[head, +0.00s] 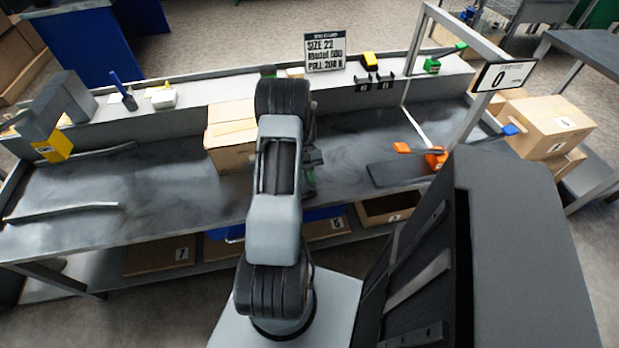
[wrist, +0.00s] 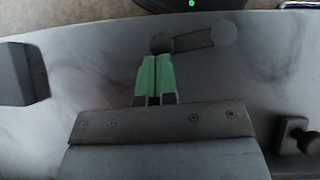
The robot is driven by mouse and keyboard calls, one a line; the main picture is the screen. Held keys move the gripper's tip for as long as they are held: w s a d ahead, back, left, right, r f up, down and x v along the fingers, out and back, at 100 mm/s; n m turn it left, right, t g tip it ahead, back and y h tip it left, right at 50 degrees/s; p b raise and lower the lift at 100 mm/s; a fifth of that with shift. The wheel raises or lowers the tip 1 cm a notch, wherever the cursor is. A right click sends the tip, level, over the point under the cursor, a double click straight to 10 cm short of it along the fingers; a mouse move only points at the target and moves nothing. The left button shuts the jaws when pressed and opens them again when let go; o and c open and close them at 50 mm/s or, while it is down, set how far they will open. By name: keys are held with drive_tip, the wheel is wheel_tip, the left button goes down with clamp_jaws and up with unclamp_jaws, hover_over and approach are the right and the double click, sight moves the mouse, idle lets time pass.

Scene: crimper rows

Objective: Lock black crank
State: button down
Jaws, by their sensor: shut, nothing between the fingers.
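In the wrist view, a dark crank arm (wrist: 193,40) lies over the grey worktop, with a round black knob (wrist: 161,43) at its left end and a grey disc (wrist: 223,33) at its right end. My gripper (wrist: 155,62) has green fingers that are together and empty. Their tips are right at the knob in the picture; I cannot tell whether they touch it. In the head view, my arm covers the crank, and only a bit of green at my gripper (head: 308,180) shows.
A dark block (wrist: 23,75) is at left and a dark knobbed part (wrist: 297,135) at right in the wrist view. In the head view, a cardboard box (head: 228,145) stands left of my arm and an orange-handled tool (head: 435,158) right. The left bench surface is mostly clear.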

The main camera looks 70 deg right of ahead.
sight(310, 196)
drive_tip(key=shift+r, duration=0.45)
wheel_tip(310, 196, up, 3)
drive_tip(key=shift+a+f, duration=0.1)
drive_tip(key=s+a+r+p, duration=0.1)
drive_tip(key=s+a+r, duration=0.3)
drive_tip(key=a+r, duration=0.5)
drive_tip(key=a, duration=0.4)
drive_tip(key=shift+r+p, duration=0.15)
drive_tip(key=shift+p, duration=0.2)
drive_tip(key=shift+s+a, duration=0.1)
